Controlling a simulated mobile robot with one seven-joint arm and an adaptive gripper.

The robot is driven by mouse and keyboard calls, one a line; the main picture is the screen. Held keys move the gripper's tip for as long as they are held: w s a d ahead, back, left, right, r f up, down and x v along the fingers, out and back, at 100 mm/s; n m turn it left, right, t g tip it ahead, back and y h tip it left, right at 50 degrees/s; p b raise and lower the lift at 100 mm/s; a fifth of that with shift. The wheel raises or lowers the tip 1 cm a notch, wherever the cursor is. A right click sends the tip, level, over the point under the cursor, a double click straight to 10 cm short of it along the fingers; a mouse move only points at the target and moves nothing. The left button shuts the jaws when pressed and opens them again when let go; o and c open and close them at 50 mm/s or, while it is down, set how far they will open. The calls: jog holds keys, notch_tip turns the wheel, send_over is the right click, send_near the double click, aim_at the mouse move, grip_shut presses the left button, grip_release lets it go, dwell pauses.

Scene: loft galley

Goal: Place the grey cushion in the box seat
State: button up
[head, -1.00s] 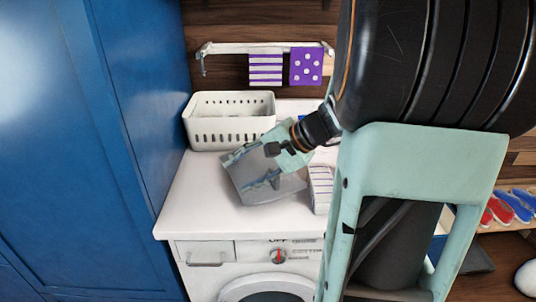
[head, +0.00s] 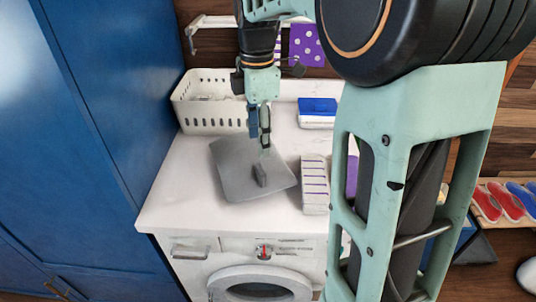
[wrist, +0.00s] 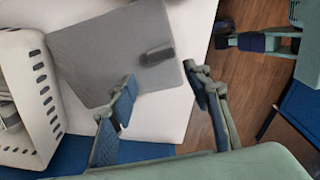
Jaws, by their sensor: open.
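The grey cushion (head: 235,172) lies flat on the white counter top above the washing machine. It is a thin square pad with a raised darker grey tab (head: 260,175) near one side. My gripper (head: 259,138) points down above the cushion's far part, with nothing between its fingers. In the wrist view the open fingers (wrist: 162,80) are spread apart, with the cushion (wrist: 105,50) and its tab (wrist: 158,54) beyond the fingertips. The gripper seems apart from the cushion. I cannot make out the box seat in either view.
A white slotted basket (head: 212,120) stands behind the cushion at left. A striped stack (head: 315,185) sits close to its right. A blue-lidded white box (head: 317,112) is farther back. A tall blue cabinet (head: 95,120) borders the left. Free counter (head: 180,205) lies in front.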

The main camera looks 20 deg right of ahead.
aim_at(261, 168)
notch_tip(261, 168, down, 5)
jog(key=shift+f, duration=0.15)
jog(key=shift+s+d+f, duration=0.15)
jog(key=shift+f, duration=2.55)
jog(key=shift+c, duration=0.4)
grip_shut()
